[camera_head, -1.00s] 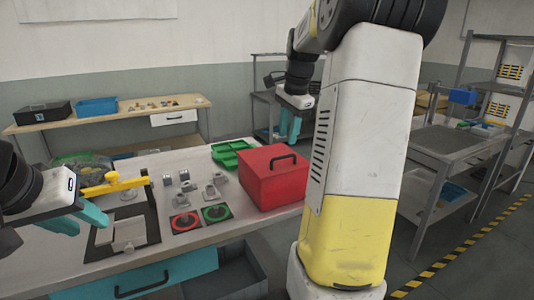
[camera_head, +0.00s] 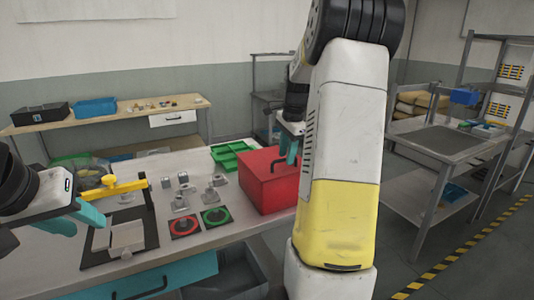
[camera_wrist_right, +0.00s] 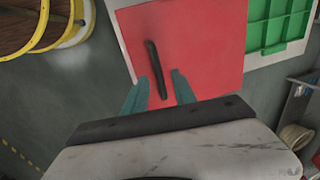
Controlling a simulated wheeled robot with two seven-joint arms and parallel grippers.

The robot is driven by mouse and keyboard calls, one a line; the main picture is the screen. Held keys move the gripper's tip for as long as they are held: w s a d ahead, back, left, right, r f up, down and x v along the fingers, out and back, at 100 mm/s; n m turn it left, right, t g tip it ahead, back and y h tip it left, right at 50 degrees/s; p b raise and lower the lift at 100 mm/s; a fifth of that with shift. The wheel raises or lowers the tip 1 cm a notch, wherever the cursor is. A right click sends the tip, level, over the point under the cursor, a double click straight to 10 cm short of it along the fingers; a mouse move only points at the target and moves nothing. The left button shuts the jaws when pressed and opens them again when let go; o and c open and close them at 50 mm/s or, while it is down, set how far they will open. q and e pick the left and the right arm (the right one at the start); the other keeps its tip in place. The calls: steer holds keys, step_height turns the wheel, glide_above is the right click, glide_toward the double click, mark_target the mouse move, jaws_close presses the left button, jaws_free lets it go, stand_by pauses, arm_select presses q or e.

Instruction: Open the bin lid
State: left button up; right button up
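The red bin (camera_head: 268,190) stands at the right end of the work table with its lid (camera_head: 262,162) shut. A black bar handle (camera_head: 282,158) runs across the lid; it also shows in the right wrist view (camera_wrist_right: 153,60). My right gripper (camera_head: 290,150) is above the lid by the handle. In the right wrist view its teal fingers (camera_wrist_right: 158,84) are apart, with the near end of the handle between them in the picture; I cannot tell if they touch it. My left gripper (camera_head: 80,220) is at the left of the table; its fingers look apart and hold nothing visible.
A green divided tray (camera_head: 233,154) lies behind the bin. Red (camera_head: 185,226) and green (camera_head: 216,217) ring pads and several grey metal parts lie left of it. A yellow-handled fixture (camera_head: 118,186) stands near my left gripper.

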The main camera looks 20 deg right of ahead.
jaws_close()
stand_by(1.3)
